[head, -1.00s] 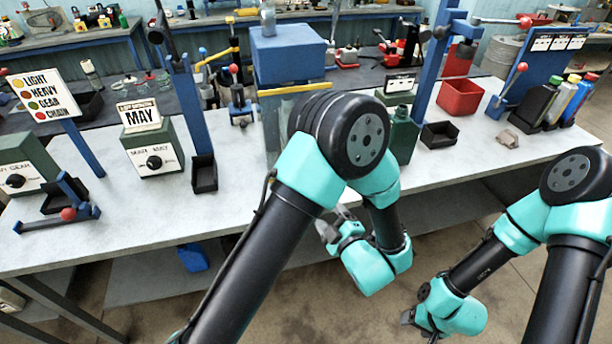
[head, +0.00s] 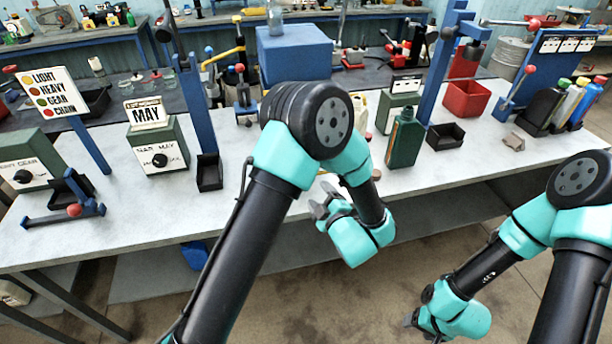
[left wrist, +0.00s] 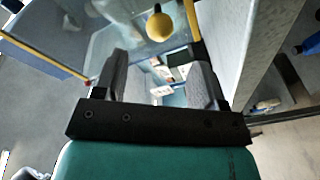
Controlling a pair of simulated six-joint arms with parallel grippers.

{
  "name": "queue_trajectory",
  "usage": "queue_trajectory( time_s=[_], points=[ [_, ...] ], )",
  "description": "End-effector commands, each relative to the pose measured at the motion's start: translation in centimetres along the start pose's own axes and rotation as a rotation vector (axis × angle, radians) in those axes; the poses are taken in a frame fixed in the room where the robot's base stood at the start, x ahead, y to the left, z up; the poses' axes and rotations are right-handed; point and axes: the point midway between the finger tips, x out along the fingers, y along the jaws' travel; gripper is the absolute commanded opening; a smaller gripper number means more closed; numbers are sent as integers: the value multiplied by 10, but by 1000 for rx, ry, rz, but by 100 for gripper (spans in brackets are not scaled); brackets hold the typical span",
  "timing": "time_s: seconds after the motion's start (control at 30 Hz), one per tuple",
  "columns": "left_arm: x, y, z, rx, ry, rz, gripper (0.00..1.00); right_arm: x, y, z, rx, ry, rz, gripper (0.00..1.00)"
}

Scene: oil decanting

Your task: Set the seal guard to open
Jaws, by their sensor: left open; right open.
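In the left wrist view a clear panel with yellow edges and a round yellow knob (left wrist: 159,25) lies ahead of my fingers; I take it for the seal guard (left wrist: 110,45). I cannot tell whether it stands open or closed. In the head view my arm hides it, below the blue box (head: 293,52). My left gripper (head: 320,204) is open and empty in front of the bench edge; its two spread fingers also show in the left wrist view (left wrist: 158,75). The knob appears beyond the fingertips, apart from them. My right gripper (head: 410,320) is open, low at the right, away from the bench.
A dark green bottle (head: 404,142) stands right of my left arm. A green box with a dial and MAY sign (head: 158,152) stands at left. A blue stand with a red knob (head: 72,210) sits near the front left edge.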

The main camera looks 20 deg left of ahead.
Motion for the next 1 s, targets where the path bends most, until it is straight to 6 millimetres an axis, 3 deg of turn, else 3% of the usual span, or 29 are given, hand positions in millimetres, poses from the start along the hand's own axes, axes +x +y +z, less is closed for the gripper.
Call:
queue_trajectory(
  time_s=[0.5,0.7,0.97,1.0],
  points=[
    [84,0,-1,-1,3,-1,65,0,0,0,0,0,0,64],
    [95,0,0,0,0,0,65,0,0,0,0,0,0,64],
    [96,0,0,1,0,0,65,0,0,0,0,0,0,64],
    [96,0,0,0,0,0,61,0,0,0,0,0,0,64]
  ],
)
